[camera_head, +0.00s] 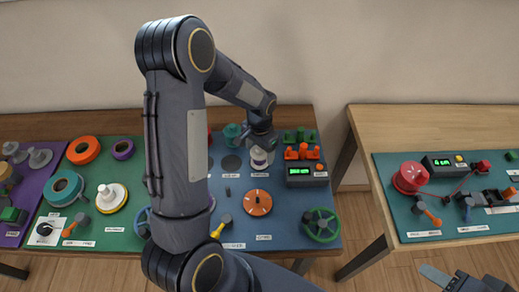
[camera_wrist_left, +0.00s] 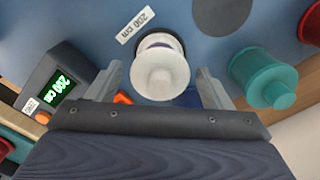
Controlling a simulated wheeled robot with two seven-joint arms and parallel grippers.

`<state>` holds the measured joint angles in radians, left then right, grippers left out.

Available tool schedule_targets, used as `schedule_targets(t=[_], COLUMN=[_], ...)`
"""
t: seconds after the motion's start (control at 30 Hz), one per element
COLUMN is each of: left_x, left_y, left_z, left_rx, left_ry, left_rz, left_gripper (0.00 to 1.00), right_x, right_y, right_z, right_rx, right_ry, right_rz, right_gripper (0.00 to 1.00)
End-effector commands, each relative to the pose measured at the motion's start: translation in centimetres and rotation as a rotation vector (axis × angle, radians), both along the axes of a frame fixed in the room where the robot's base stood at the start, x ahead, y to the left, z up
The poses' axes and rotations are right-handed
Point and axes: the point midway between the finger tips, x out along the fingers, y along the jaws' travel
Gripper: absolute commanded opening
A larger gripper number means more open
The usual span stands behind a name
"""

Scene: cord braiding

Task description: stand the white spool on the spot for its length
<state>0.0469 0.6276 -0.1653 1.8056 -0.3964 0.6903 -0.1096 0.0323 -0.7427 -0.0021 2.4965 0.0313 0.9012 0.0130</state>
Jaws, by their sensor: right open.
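The white spool (camera_head: 259,158) stands upright on the blue mat, beside a small white label (camera_head: 261,176). In the left wrist view the white spool (camera_wrist_left: 160,72) is seen from above, and the label (camera_wrist_left: 136,28) reads 200 cm. A dark edge shows beneath the spool. My left gripper (camera_head: 261,145) is just above and behind it. Its fingers (camera_wrist_left: 165,85) are open on either side of the spool, with gaps showing. My right gripper (camera_head: 462,281) is at the bottom right, open and partly cut off, away from the spool.
A teal spool (camera_wrist_left: 265,75) stands near the white one. A bare dark round spot (camera_head: 231,162) lies left of it. A green display box (camera_wrist_left: 58,88) reads 200 cm. An orange dial (camera_head: 258,203) and green handwheel (camera_head: 321,225) are in front. My left arm hides part of the mat.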

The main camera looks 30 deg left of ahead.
Motion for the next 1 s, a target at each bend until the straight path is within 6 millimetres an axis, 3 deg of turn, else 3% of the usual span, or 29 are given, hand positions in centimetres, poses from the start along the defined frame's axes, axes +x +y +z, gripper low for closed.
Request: schedule_targets(t=[0.27, 0.43, 0.8, 1.0], left_x=[0.0, 0.1, 0.1, 0.1], left_y=[0.0, 0.0, 0.0, 0.0], left_z=[0.1, 1.1, 8.7, 11.5], left_rx=[0.000, 0.000, 0.000, -0.001], left_ry=[0.000, -0.003, -0.006, -0.003], left_rz=[0.000, 0.001, 0.000, 0.000], left_gripper=[0.77, 0.77, 0.77, 0.77], right_x=[0.0, 0.0, 0.0, 0.0], right_y=[0.0, 0.0, 0.0, 0.0], right_z=[0.1, 0.2, -0.5, -0.6], right_rx=[0.000, 0.000, 0.000, 0.000], right_ry=[0.000, 0.000, 0.000, 0.000], right_rz=[0.000, 0.000, 0.000, 0.000], right_gripper=[0.48, 0.48, 0.48, 0.48])
